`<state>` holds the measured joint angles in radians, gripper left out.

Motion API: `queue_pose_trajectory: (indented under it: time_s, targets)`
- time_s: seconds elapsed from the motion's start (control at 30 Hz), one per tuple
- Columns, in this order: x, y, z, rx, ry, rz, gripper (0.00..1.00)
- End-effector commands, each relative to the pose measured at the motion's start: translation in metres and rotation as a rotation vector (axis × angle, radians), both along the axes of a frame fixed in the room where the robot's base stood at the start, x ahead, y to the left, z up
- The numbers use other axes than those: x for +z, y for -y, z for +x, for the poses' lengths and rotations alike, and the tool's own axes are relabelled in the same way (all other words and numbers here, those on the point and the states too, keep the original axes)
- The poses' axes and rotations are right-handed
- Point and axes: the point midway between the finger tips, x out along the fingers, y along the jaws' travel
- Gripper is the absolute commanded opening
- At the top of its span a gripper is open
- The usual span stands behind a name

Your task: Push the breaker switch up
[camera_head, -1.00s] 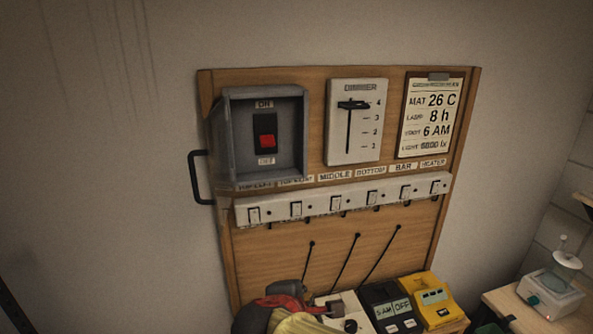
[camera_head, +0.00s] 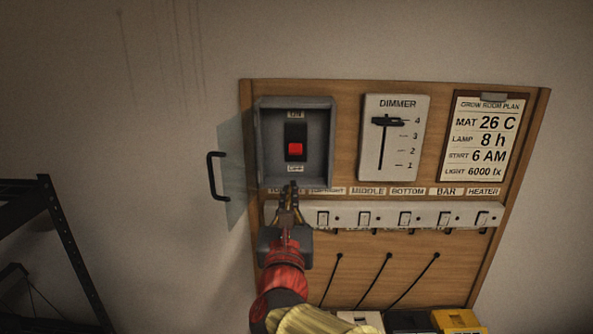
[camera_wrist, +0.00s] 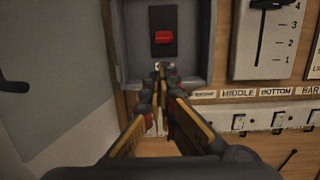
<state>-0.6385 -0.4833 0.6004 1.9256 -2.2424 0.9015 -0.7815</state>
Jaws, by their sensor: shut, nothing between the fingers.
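The breaker switch (camera_head: 295,149) is a red rocker on a black plate inside a grey open-fronted box (camera_head: 327,145). The red part sits in the lower half of the plate, at the OFF end. In the wrist view the red rocker (camera_wrist: 164,38) is above the fingertips. My gripper (camera_head: 291,186) is shut and empty. Its tips are just below the switch, over the lower label, which they partly cover in the wrist view. I cannot tell whether they touch the box.
A clear door with a black handle (camera_head: 212,176) stands open at the box's left. A dimmer slider (camera_head: 387,124) and a plan card (camera_head: 486,138) are to the right. A strip of small switches (camera_head: 384,216) runs below. A dark rack (camera_head: 62,235) stands at far left.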

Motion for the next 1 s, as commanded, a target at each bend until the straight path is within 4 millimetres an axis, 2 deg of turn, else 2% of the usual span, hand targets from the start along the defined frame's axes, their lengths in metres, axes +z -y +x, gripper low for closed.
queue_pose_trajectory:
  time_s: [0.33, 0.47, 0.8, 1.0]
  targets:
    - [0.000, 0.001, 0.001, -0.003, -0.001, -0.004, 0.00]
    - [0.001, 0.002, 0.009, -0.005, -0.001, -0.003, 0.00]
    - [0.010, 0.004, 0.065, -0.005, -0.001, -0.003, 0.00]
    - [0.014, 0.004, 0.090, -0.004, -0.002, -0.003, 0.00]
